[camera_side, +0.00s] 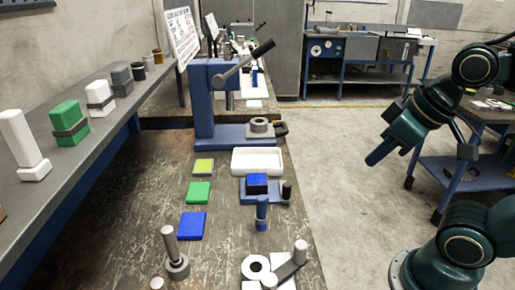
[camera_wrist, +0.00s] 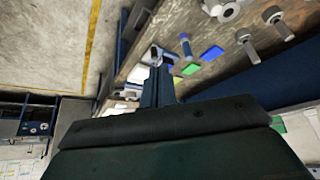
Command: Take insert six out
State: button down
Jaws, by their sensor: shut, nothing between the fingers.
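My gripper (camera_side: 374,158) is in the air over the floor, to the right of the workbench (camera_side: 135,222), pointing down and left. Its fingers are together and empty, clear of everything; they also show in the wrist view (camera_wrist: 160,75). A blue block (camera_side: 257,183) sits in a blue holder (camera_side: 246,198) with a dark knob post (camera_side: 287,192) at its right. Blue (camera_side: 191,226), green (camera_side: 199,192) and yellow-green (camera_side: 203,167) flat pads lie on the bench. No number shows, so I cannot tell which piece is insert six.
A blue lever press (camera_side: 203,100) stands behind a white tray (camera_side: 277,161). The shelf (camera_side: 68,190) at left bears several blocks. The floor between bench and arm is clear.

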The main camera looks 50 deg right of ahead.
jog(key=shift+c, duration=2.2)
grip_release()
jog(key=shift+w, duration=0.1)
jog(key=m+g, duration=0.6)
jog(key=m, duration=0.3)
send_over(257, 179)
jog(key=shift+f, duration=8.45)
jog(key=shift+f, duration=0.1)
